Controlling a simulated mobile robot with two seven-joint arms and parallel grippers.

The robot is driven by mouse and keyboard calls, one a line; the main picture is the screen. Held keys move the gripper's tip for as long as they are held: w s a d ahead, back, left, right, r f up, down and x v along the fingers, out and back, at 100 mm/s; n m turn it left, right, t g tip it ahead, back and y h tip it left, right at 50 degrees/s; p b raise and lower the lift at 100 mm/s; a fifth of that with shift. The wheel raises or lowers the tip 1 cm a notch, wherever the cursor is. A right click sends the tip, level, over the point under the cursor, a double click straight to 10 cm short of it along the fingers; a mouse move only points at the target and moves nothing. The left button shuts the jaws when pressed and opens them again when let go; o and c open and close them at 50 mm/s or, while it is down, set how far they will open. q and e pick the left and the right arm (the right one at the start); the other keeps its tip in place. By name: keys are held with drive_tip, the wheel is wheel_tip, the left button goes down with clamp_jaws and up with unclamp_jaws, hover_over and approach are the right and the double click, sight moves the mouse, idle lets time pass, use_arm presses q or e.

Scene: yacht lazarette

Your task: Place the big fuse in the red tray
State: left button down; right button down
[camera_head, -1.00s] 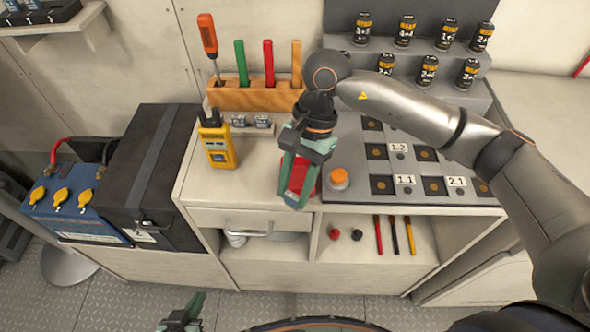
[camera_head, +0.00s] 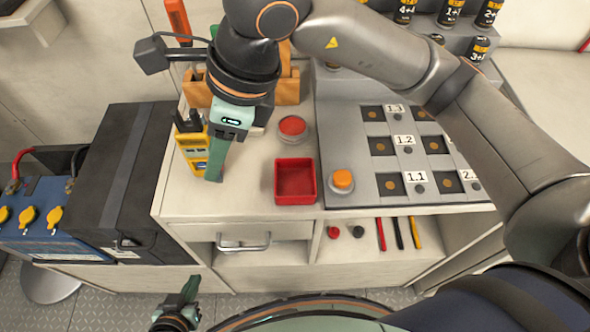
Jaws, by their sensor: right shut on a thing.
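The red tray (camera_head: 296,199) is a small square open box near the counter's front edge, and looks empty. My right gripper (camera_head: 214,174) points down over the counter, left of the tray and apart from it. It overlaps the right side of the yellow meter (camera_head: 187,143) in the picture. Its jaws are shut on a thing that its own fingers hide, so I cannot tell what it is. No big fuse can be made out; the shelf by the tool rack is mostly covered by my gripper. My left gripper (camera_head: 190,290) is low, in front of the cabinet; its jaw gap is unclear.
A round red-topped item (camera_head: 293,127) stands behind the tray. An orange knob (camera_head: 341,180) stands right of it on the grey panel (camera_head: 350,125). The wooden tool rack (camera_head: 290,88) is behind. A black box (camera_head: 125,180) stands left. Counter in front of the meter is clear.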

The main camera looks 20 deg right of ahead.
drive_tip(key=d+f, duration=0.3)
drive_tip(key=d, duration=0.1)
drive_tip(key=w+d+f, duration=0.1)
drive_tip(key=d+f, duration=0.1)
drive_tip(key=d, duration=0.1)
drive_tip(key=d+f, duration=0.3)
drive_tip(key=d, duration=0.1)
drive_tip(key=shift+w+d+f, duration=0.3)
drive_tip(key=shift+w+f, duration=0.05)
drive_tip(key=f, duration=0.3)
drive_tip(key=shift+d+f+p, duration=0.1)
drive_tip(key=shift+d+p, duration=0.1)
drive_tip(key=shift+p, duration=0.15)
drive_tip(key=shift+f, duration=0.15)
drive_tip(key=shift+f+b, duration=0.25)
drive_tip(key=shift+b, duration=0.05)
drive_tip(key=c, duration=0.8)
unclamp_jaws()
drive_tip(key=shift+r, duration=0.15)
drive_tip(key=shift+o, duration=0.2)
